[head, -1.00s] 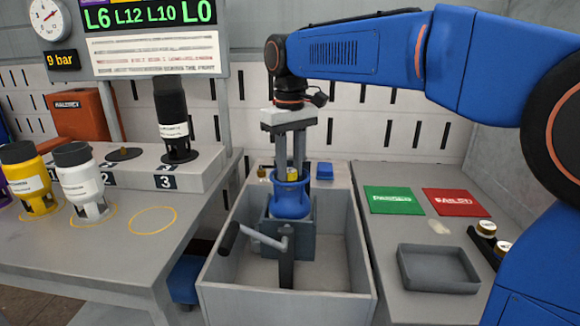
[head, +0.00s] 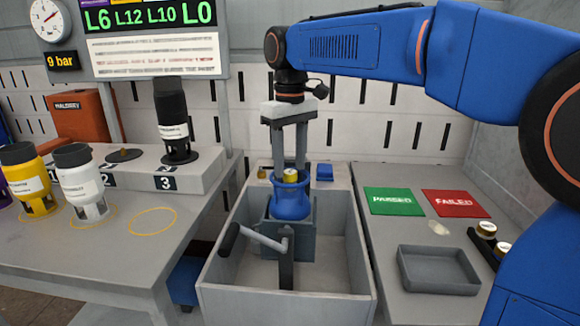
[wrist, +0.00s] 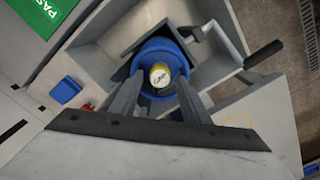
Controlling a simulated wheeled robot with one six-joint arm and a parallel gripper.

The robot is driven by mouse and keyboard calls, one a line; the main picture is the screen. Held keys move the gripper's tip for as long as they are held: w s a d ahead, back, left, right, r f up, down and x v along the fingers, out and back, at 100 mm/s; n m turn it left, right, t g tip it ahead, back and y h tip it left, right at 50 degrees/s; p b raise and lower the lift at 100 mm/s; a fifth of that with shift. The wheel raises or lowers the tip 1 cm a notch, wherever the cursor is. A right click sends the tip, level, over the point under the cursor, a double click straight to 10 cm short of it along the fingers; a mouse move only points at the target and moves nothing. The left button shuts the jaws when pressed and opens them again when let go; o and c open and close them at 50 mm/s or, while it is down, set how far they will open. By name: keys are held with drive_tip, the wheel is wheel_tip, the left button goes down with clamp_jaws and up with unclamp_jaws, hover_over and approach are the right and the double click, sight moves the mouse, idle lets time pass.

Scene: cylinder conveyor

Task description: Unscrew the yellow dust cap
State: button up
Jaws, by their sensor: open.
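The yellow dust cap (head: 290,175) sits at the top middle of a blue cylinder (head: 291,208), inside its raised collar. The cylinder stands upright in a grey vise (head: 309,240) with a crank handle. In the wrist view the cap (wrist: 160,75) shows a pale, marked top, ringed by the blue collar (wrist: 148,48). My gripper (head: 295,166) is open and points down over the cylinder, its two fingers above and around the cap. In the wrist view the fingers lie on either side, apart from the cap. Whether the tips are below the collar's rim is hard to tell.
The vise stands in a grey open bin (head: 285,305). On the right are a green PASSED mat (head: 393,201), a red FAILED mat (head: 457,204) and an empty grey tray (head: 438,270). On the left bench stand yellow (head: 28,178), white (head: 80,180) and black (head: 171,110) cylinders.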

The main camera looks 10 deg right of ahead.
drive_tip(key=shift+r, duration=0.4)
drive_tip(key=m, duration=0.4)
drive_tip(key=shift+m, duration=1)
drive_tip(key=m, duration=0.6)
drive_tip(key=shift+m, duration=0.9)
drive_tip(key=m, duration=0.4)
